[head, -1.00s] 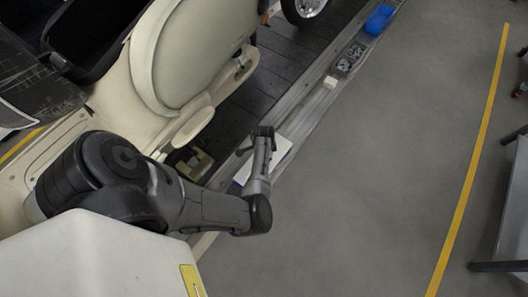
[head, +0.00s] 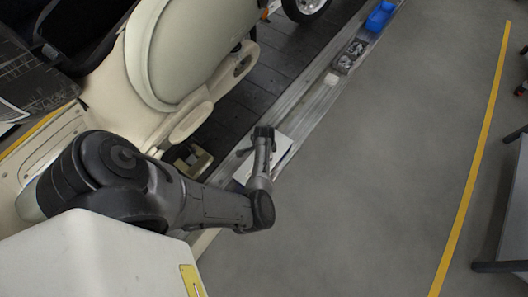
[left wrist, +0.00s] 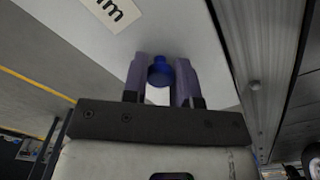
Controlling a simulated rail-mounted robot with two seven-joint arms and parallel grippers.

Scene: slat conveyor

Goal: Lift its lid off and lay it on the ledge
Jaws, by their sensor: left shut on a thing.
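A flat white lid (head: 283,150) shows beside and under my left gripper (head: 263,131) at the edge of the conveyor in the head view. In the left wrist view the lid's pale surface (left wrist: 90,50) fills the upper middle, with a printed label at its top. A round blue knob (left wrist: 160,73) sits between the two fingers of my left gripper (left wrist: 160,62), which is shut on it. The arm hides part of the lid in the head view. What lies under the lid is hidden, and I cannot tell whether the lid is clear of it. My right gripper is not in view.
A metal ledge (head: 312,108) runs along the slat conveyor (head: 283,66). It carries a small white block (head: 331,79), a grey tray of parts (head: 349,57) and a blue bin (head: 380,17). A cream scooter body (head: 185,50) stands left. Open floor (head: 400,150) lies right.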

